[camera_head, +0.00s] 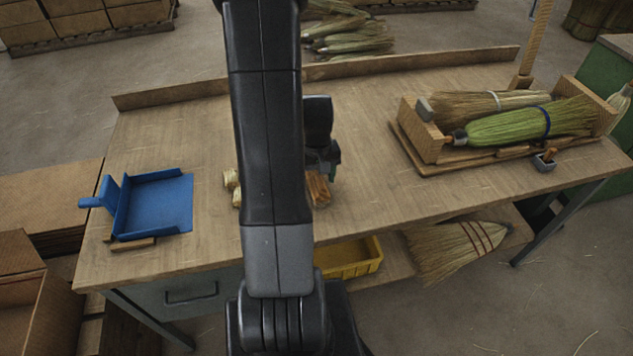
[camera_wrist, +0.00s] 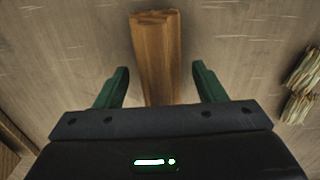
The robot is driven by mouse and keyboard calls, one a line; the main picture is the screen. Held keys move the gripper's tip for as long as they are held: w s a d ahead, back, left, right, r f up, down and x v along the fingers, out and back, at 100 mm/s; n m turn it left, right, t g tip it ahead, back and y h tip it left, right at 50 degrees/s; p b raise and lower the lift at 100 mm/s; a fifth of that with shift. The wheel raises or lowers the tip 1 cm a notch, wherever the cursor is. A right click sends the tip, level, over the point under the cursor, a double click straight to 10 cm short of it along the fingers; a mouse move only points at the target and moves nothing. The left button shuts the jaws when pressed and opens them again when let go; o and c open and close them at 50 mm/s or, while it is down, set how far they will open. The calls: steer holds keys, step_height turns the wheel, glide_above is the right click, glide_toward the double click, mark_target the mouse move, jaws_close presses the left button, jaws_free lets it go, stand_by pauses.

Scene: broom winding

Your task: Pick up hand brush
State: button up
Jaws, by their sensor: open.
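The hand brush appears as a wooden block lying on the workbench. In the wrist view the brush (camera_wrist: 155,45) runs up the picture between my two green fingers, with a bare gap on each side of it. Its lower end is hidden by my gripper body, and no bristles show. In the head view the brush (camera_head: 318,188) shows just right of my arm, which hides part of it. My gripper (camera_wrist: 160,70) is open around the brush without visible contact.
Small straw bundles (camera_wrist: 300,90) lie right of the brush in the wrist view. In the head view a blue dustpan (camera_head: 160,205) lies on the bench (camera_head: 380,130) at left. A wooden tray (camera_head: 425,150) with brooms stands at right. A raised back edge borders the bench.

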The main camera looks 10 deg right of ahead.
steer(key=shift+f, duration=0.8)
steer(key=c, duration=1.1)
steer(key=shift+r, duration=5.05)
